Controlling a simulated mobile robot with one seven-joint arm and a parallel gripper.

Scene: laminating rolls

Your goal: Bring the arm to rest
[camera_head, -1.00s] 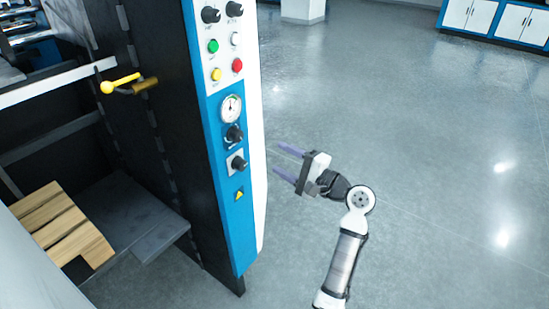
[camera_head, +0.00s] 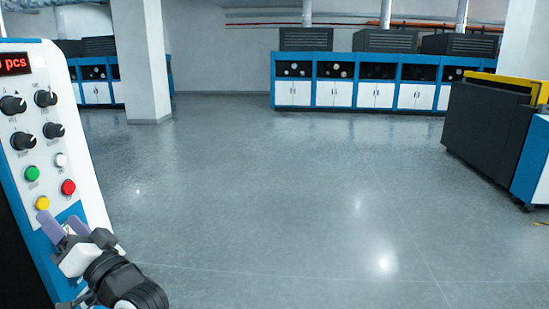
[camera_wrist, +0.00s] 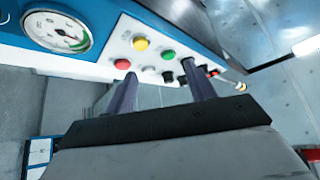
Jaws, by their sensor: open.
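My gripper (camera_head: 62,228) is at the lower left of the head view, in front of the lower part of a machine's control panel (camera_head: 88,150). Its two purple-grey fingers are apart, with nothing between them. In the wrist view the fingers (camera_wrist: 160,92) point toward the panel's coloured buttons and a round gauge (camera_wrist: 57,31). Whether the fingertips touch the panel cannot be told. Most of my arm is below the head view's edge.
The panel carries black knobs, a red button (camera_head: 68,187) and a green button (camera_head: 32,173). A white pillar (camera_head: 140,60) stands behind it. Blue-and-white cabinets (camera_head: 365,93) line the back, and a dark machine (camera_head: 490,125) stands right. The middle floor (camera_head: 290,190) is clear.

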